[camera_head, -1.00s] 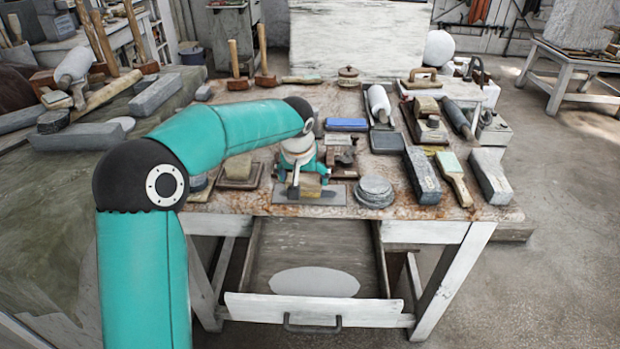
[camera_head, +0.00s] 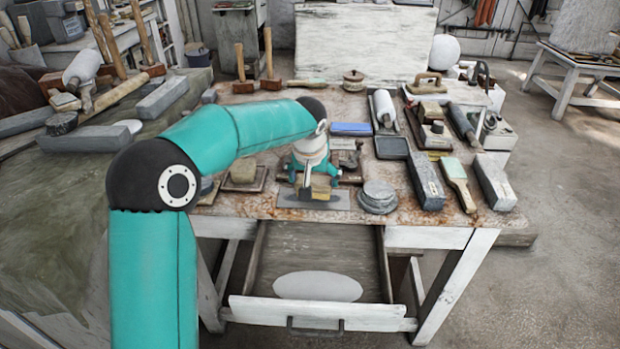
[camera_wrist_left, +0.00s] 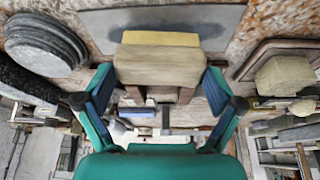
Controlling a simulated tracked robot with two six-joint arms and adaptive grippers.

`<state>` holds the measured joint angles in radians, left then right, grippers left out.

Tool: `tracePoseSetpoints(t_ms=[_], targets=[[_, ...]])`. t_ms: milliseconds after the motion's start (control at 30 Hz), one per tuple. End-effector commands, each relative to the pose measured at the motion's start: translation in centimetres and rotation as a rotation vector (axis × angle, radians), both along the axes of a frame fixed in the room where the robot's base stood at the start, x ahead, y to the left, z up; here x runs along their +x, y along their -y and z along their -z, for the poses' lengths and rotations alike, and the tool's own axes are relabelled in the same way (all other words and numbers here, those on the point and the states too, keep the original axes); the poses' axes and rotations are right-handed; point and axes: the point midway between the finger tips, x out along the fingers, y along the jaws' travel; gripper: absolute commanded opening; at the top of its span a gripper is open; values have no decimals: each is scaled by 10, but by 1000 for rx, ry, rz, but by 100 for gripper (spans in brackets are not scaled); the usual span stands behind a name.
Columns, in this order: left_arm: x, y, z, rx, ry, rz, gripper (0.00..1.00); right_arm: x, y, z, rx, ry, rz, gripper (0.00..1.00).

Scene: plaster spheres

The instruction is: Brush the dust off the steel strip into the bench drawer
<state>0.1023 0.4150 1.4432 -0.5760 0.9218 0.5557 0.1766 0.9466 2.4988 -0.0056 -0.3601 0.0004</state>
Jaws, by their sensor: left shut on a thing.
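My left gripper (camera_head: 312,184) is shut on a wooden brush (camera_head: 321,188) with a yellowish edge. The brush is low over the steel strip (camera_head: 285,199), a flat grey plate lying at the bench's front edge; I cannot tell whether it touches. In the left wrist view the brush (camera_wrist_left: 160,65) sits between the fingers (camera_wrist_left: 160,95). The strip (camera_wrist_left: 215,18) shows beyond it with a darker grey smudge, perhaps dust. The bench drawer (camera_head: 320,245) is pulled open below the strip, with a pale oval patch (camera_head: 318,286) inside. My right gripper is not in view.
A stack of grey discs (camera_head: 378,197) stands just right of the strip. A block on a wooden board (camera_head: 242,175) stands to its left. A green-topped brush (camera_head: 456,180) and stone blocks (camera_head: 494,182) lie farther right. Mallets stand at the back left.

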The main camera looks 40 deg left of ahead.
Motion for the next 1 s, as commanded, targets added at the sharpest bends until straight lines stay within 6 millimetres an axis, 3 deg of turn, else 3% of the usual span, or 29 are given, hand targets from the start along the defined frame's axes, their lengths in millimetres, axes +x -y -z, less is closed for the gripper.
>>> tracePoseSetpoints(t_ms=[233, 533, 1000], targets=[[0, 0, -3, 1, 2, 0, 65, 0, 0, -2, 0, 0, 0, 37], [0, 0, -26, 0, 2, 0, 65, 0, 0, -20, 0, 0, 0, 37], [0, 0, -33, 0, 3, 0, 65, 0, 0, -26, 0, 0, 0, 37]])
